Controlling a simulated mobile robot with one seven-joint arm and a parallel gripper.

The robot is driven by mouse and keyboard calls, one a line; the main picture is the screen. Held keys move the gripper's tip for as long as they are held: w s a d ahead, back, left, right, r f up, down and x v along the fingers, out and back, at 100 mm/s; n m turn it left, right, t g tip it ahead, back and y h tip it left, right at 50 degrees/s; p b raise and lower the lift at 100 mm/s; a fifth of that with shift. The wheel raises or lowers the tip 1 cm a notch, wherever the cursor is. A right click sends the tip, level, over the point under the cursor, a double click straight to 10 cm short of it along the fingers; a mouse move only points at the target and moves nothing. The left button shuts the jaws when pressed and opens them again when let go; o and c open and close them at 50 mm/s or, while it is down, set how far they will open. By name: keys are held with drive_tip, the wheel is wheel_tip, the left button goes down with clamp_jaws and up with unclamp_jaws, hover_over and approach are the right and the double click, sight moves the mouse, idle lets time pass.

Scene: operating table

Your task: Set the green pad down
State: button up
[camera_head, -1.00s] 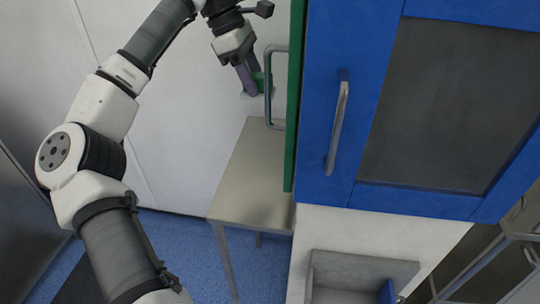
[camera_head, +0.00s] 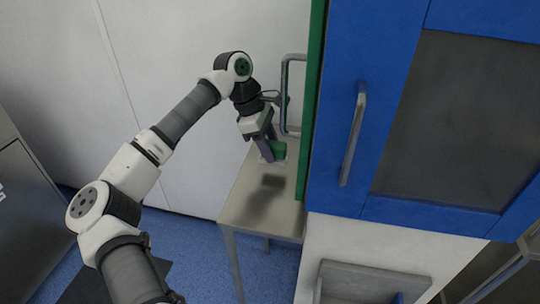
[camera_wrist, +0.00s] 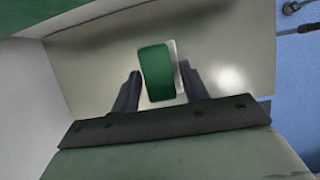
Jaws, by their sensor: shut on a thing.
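The green pad (camera_wrist: 157,72) is between the two dark fingers of my gripper (camera_wrist: 158,88) in the wrist view, with a pale edge along its right side. In the head view my gripper (camera_head: 270,150) points down over the metal table (camera_head: 235,212), shut on the green pad (camera_head: 278,149). A dark shadow lies on the tabletop below and apart from the pad, so the pad appears held above the surface. The pad's underside is hidden.
A blue cabinet (camera_head: 425,208) with a green side panel (camera_head: 312,120) stands close right of my gripper. Its metal handle (camera_head: 284,95) juts out near my wrist. The near part of the tabletop is bare. A grey bin (camera_head: 372,277) sits below the cabinet.

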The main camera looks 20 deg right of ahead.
drive_tip(key=shift+f, duration=1.8)
drive_tip(key=shift+f, duration=0.2)
drive_tip(key=o, duration=1)
drive_tip(key=shift+r, duration=0.15)
